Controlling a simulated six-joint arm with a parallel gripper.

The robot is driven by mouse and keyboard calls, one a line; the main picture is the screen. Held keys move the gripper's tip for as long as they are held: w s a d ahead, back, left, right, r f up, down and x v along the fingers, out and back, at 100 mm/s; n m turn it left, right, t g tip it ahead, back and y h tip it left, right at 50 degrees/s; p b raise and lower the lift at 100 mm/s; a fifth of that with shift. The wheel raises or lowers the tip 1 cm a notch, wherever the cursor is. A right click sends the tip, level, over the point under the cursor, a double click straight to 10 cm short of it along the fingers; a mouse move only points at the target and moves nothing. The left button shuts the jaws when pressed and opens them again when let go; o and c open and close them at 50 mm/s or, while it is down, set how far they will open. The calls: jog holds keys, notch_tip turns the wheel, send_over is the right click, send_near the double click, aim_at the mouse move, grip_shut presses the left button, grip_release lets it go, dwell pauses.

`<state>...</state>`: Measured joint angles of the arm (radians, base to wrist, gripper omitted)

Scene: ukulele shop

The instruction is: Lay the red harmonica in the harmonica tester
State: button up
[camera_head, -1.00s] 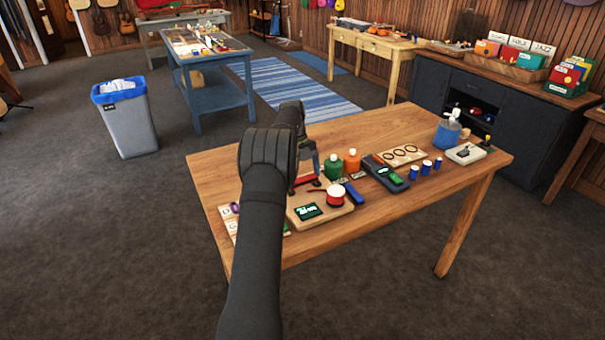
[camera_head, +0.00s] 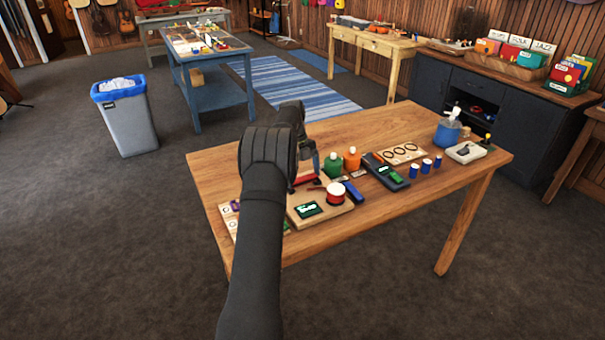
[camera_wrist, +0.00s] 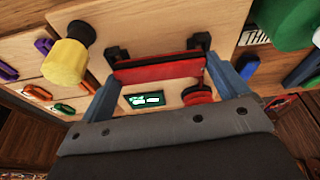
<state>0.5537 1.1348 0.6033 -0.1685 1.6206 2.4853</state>
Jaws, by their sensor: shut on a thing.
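The red harmonica (camera_wrist: 160,68) lies between the fingers of my gripper (camera_wrist: 161,72), which is shut on it end to end. The harmonica also shows as a small red strip in the head view (camera_head: 304,180), partly hidden by my wrist. The harmonica tester (camera_head: 335,208) is a pale wooden board with a green-lit display (camera_head: 309,209) and a red and white round part (camera_head: 336,194). In the wrist view the harmonica is level with two black posts of the tester (camera_wrist: 116,54). I cannot tell whether it rests on them.
A green bottle (camera_head: 333,165) and an orange bottle (camera_head: 352,159) stand just behind the tester. A blue block (camera_head: 354,192) is at its right. A card with coloured pieces (camera_head: 228,222) lies at its left. The table's front right (camera_head: 420,215) is clear.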

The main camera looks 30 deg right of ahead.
jog(key=shift+f, duration=0.2)
jog(key=o, duration=0.7)
jog(key=v, duration=1.2)
jog(key=shift+f, duration=0.15)
jog(key=x, duration=1.1)
jog(key=shift+s+f, duration=0.15)
jog(key=shift+f, duration=0.25)
jog(key=shift+r, duration=0.1)
